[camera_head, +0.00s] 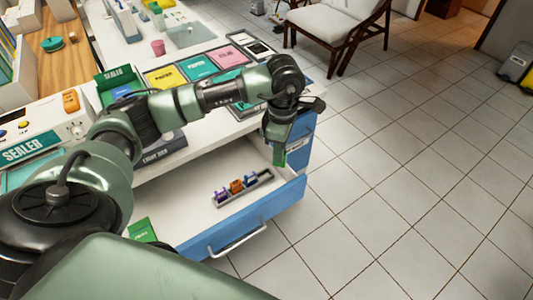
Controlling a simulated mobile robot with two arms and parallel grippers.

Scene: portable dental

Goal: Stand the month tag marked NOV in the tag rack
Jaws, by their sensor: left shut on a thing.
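My left gripper (279,150) points down over the right end of the open drawer, shut on a small green tag (280,157). Its lettering is too small to read, so I cannot tell whether it says NOV. The tag rack (230,198) is a dark narrow strip lying in the drawer, below and left of the gripper. Purple, orange and blue tags stand in it, and its right part looks empty. The held tag is above and apart from the rack. My right gripper is not in view.
The white drawer (182,207) has a blue front with a metal handle (238,240). A green card (142,230) lies at its left end. Colored pouches, a sealer (32,147) and boxes crowd the counter behind. A chair (335,24) stands on the tiled floor beyond.

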